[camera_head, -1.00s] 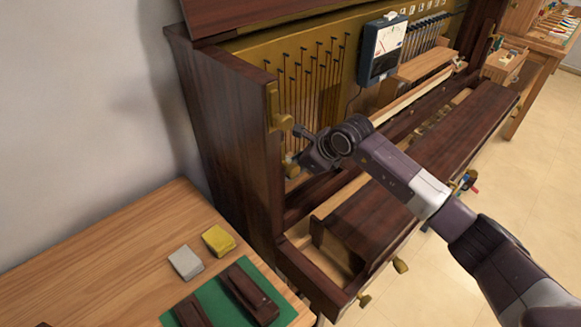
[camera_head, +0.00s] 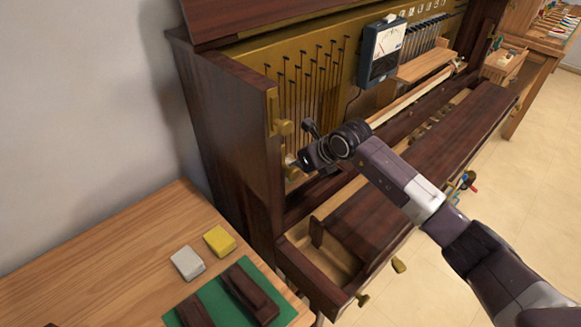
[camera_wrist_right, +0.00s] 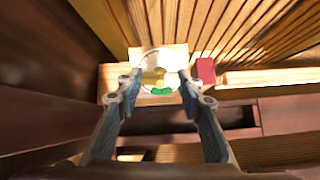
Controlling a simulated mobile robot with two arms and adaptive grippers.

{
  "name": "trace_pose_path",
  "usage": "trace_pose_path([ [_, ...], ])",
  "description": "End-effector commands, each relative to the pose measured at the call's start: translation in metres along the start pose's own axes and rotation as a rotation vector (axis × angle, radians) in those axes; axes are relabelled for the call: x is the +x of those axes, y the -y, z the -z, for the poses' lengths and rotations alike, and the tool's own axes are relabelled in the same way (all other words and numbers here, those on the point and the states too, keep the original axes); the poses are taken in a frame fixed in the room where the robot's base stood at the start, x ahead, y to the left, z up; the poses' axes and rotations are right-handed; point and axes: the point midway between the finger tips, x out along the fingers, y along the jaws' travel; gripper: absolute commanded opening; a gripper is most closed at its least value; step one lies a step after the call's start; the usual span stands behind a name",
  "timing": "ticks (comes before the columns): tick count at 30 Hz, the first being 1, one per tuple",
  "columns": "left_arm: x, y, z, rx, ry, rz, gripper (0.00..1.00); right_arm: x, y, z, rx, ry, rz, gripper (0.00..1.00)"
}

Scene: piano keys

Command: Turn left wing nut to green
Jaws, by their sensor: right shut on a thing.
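The wing nut (camera_wrist_right: 153,77) is yellow brass and sits in front of a pale plate (camera_wrist_right: 167,55) with a thin curved line around it. A green mark (camera_wrist_right: 160,91) shows just below the nut. In the right wrist view, the fingers of my right gripper (camera_wrist_right: 158,78) stand on either side of the nut, closed on it. In the head view, my right gripper (camera_head: 303,160) is at the left end of the piano's open front, by the inner side panel. It hides most of the nut there. My left gripper is in neither view.
A red block (camera_wrist_right: 206,70) is right of the plate. The dark wooden side panel (camera_head: 230,140) is close to my right gripper, with a brass catch (camera_head: 282,127) above it. Several thin rods stand behind. A meter (camera_head: 384,48) hangs further right. A wooden table (camera_head: 90,255) is at front left.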

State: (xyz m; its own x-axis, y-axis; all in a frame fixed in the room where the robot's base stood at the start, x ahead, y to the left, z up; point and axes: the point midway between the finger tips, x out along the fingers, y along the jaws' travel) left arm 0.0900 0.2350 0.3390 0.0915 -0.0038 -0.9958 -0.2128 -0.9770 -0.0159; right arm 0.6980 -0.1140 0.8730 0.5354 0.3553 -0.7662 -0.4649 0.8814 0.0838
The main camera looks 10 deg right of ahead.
Motion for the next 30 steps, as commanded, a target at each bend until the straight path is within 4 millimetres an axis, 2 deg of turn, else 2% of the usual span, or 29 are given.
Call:
trace_pose_path([
  [5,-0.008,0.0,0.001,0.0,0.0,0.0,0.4,-0.001,-0.001,0.0,0.146,-0.001,-0.001,0.17],
  [16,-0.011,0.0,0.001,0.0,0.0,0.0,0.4,-0.001,-0.001,-0.001,0.194,-0.001,-0.001,0.17],
  [24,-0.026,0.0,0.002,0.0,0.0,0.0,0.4,-0.002,0.0,-0.001,0.461,-0.001,-0.001,0.17],
  [30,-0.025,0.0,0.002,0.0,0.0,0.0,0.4,0.0,0.0,0.0,0.487,0.0,0.0,0.17],
])
